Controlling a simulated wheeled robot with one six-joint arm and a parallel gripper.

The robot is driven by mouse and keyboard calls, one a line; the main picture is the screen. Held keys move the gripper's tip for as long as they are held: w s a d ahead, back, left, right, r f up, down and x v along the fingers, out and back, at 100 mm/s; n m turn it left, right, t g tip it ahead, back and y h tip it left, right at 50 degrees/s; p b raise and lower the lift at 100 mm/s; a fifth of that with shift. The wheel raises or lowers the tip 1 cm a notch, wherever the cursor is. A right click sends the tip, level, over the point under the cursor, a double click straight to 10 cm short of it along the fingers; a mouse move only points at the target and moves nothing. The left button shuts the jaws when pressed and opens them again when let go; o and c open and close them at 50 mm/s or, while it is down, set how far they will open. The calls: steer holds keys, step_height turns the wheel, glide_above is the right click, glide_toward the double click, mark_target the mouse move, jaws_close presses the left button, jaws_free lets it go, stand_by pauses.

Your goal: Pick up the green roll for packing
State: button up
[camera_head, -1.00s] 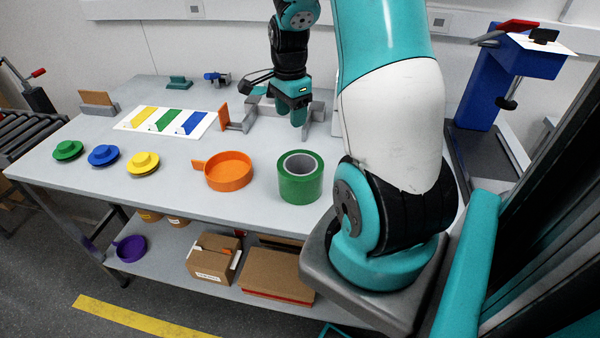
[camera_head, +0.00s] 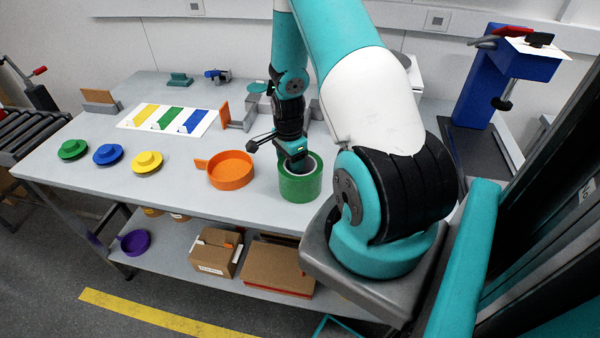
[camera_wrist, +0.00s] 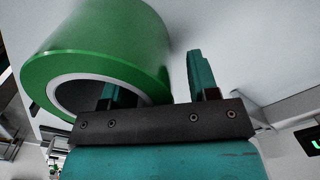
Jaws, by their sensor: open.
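The green roll (camera_head: 300,187) stands on the table near its front edge, with its hole facing up. It also shows large in the wrist view (camera_wrist: 125,50), with a pale inner core. My gripper (camera_head: 297,165) is at the top of the roll. In the wrist view my gripper (camera_wrist: 152,85) has its fingers apart, one over the roll's hole and the other outside its wall, so the wall lies between them. I cannot tell whether either finger touches the roll.
An orange round pan (camera_head: 231,170) sits just left of the roll. Yellow (camera_head: 147,162), blue (camera_head: 107,154) and green (camera_head: 72,149) knobbed discs lie further left. A striped card (camera_head: 168,118) and a grey bracket (camera_head: 238,120) are behind. Cardboard boxes (camera_head: 215,252) rest on the lower shelf.

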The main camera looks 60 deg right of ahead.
steer(key=shift+f, duration=0.25)
jaws_close()
